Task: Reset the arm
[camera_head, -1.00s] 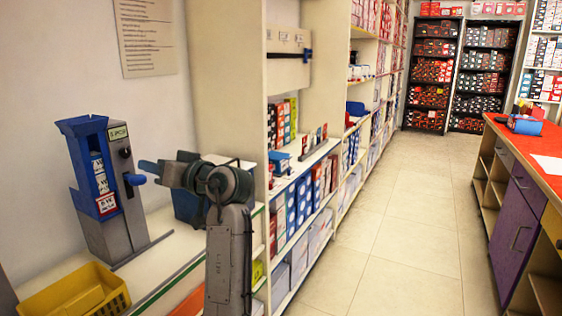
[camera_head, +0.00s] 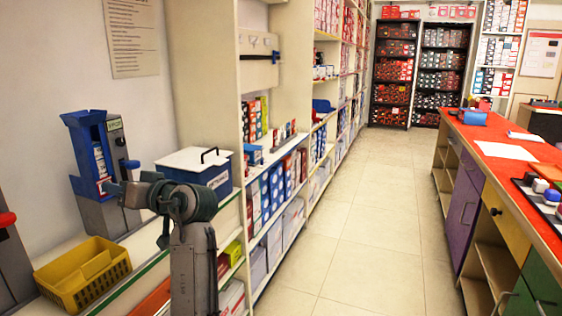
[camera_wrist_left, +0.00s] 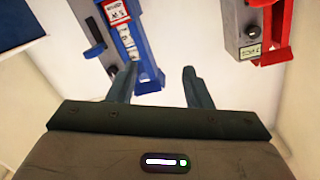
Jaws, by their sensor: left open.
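My left arm comes in at the lower left of the head view. Its gripper (camera_head: 112,190) points left, in front of the blue and grey dispenser (camera_head: 98,165). The blue dispenser (camera_wrist_left: 130,35) lies just beyond the fingertips there, and a red and grey dispenser (camera_wrist_left: 258,30) is at the upper right. I cannot tell whether the fingers touch the blue one. My right gripper is not in view.
A yellow basket (camera_head: 82,275) and a blue box with a white lid (camera_head: 197,168) stand on the white counter near my arm. Stocked shelves (camera_head: 275,185) line the left side. The tiled aisle (camera_head: 375,200) is clear. A red-topped counter (camera_head: 490,150) is on the right.

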